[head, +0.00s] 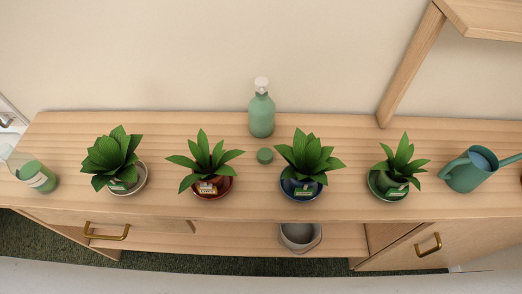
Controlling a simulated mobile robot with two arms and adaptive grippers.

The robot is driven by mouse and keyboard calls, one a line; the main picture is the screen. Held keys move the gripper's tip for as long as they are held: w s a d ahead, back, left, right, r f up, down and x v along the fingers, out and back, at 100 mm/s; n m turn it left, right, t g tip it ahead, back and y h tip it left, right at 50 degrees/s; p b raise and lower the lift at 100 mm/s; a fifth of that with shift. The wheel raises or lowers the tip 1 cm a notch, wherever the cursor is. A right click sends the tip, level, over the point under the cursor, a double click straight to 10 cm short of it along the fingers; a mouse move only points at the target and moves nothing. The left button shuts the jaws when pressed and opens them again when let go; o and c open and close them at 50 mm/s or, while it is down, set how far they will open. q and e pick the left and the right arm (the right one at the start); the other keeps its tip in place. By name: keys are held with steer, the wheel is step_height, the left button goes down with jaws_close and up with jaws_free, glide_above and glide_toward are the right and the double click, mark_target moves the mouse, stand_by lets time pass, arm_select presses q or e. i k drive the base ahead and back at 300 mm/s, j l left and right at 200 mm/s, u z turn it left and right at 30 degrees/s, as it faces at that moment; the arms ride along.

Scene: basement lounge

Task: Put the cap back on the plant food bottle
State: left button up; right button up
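A green bottle (261,115) with a white top stands upright at the back of the wooden sideboard, near the middle. A small round green piece (265,156), which looks like a cap, lies on the sideboard just in front of the bottle, apart from it. It sits between two potted plants. I cannot read any label on the green bottle, so I cannot tell for sure that it is the plant food. Neither of my grippers is in view.
Potted plants stand in a row along the sideboard (70,130), close on both sides of the green piece. A pale bottle with a green label (43,181) is at the far left. A teal watering can (467,174) is at the right. A grey bowl (300,236) sits on the lower shelf.

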mark_target(25, 166)
steer(key=u, duration=1.85)
steer(key=z, duration=0.25)
steer(key=k+j, duration=0.05)
